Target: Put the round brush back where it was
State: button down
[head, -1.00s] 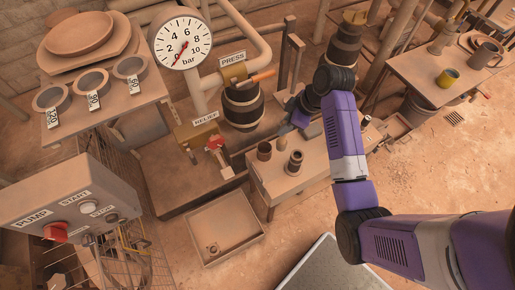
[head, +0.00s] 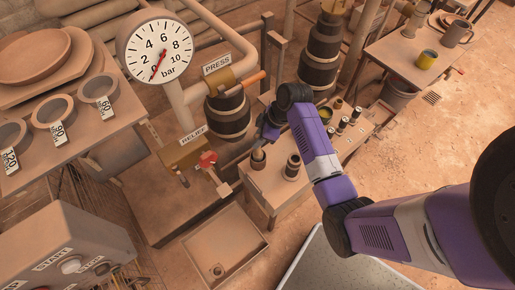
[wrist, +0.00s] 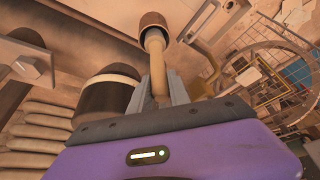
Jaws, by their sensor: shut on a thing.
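My gripper (wrist: 161,95) is shut on the pale handle of the round brush (wrist: 157,65) in the wrist view. The brush's brown round end (wrist: 153,20) points away from the gripper, with a lighter ring below it. In the head view my gripper (head: 265,136) is low over the bench (head: 325,158), right above the left brown cup (head: 258,160). A second brown cup (head: 291,168) stands just to the right, apart from the gripper. The brush itself is mostly hidden in the head view. I cannot tell whether it is over or inside the left cup.
The banded press barrel (head: 228,115) stands close behind, and shows large in the wrist view (wrist: 108,98). The red-handled relief valve (head: 208,160) is to the left. Several small jars (head: 345,123) stand on the bench's right part. A tray (head: 228,240) lies on the floor.

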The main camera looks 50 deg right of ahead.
jog(key=shift+f, duration=2.35)
jog(key=shift+f+b, duration=0.2)
jog(key=shift+b, duration=0.1)
jog(key=c, duration=1.2)
grip_release()
jog(key=shift+c, duration=0.2)
jog(key=shift+r, duration=0.1)
